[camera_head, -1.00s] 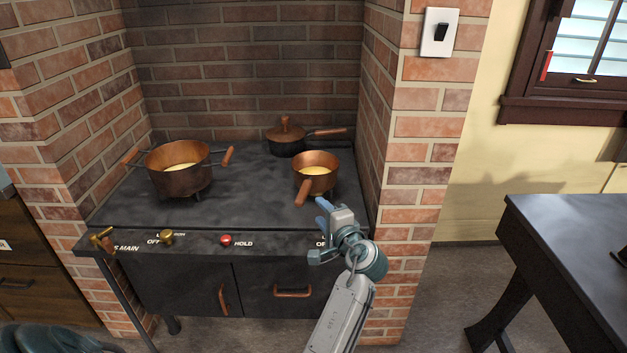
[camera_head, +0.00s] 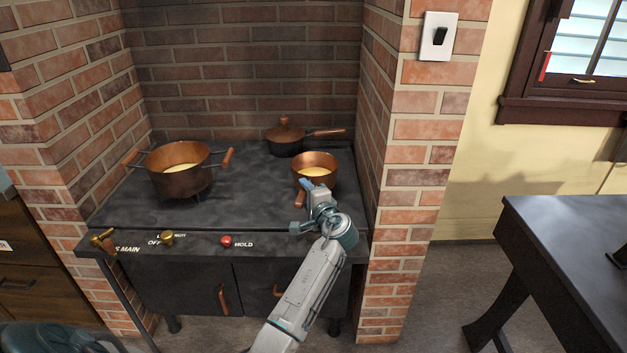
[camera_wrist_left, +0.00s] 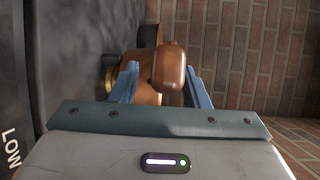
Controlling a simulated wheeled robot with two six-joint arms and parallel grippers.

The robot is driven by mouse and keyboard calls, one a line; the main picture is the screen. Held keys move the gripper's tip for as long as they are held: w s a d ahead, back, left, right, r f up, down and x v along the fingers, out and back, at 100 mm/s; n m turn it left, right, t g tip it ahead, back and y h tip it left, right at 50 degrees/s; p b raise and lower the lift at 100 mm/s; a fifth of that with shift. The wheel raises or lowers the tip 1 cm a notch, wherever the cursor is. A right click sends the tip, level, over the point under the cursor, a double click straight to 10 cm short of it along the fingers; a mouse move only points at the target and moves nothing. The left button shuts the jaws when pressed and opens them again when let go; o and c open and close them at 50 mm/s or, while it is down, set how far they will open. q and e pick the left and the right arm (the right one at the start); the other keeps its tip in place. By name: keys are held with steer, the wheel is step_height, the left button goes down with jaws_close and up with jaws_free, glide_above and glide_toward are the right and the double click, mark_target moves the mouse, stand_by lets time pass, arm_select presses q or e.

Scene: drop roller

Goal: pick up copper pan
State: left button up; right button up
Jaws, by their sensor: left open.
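The copper pan (camera_head: 316,160) stands upright on the right part of the black stove, with yellow contents inside. Its wooden handle (camera_head: 300,198) points toward the stove's front edge. My left gripper (camera_head: 303,208) is open at the handle and partly hides it and the pan's front. In the left wrist view, the handle end (camera_wrist_left: 169,66) lies between the two blue fingers (camera_wrist_left: 162,84), with gaps visible; contact is not visible. My right gripper is not in view.
A two-handled copper pot (camera_head: 180,184) stands left on the stove (camera_head: 240,195). A lidded dark pan (camera_head: 285,144) stands behind the copper pan. Brick walls (camera_head: 420,155) close in the sides and back. Knobs and a red button (camera_head: 226,240) line the front panel.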

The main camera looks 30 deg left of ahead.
arm_select(q)
jaws_close()
stand_by(1.4)
steer(key=shift+r, duration=0.1)
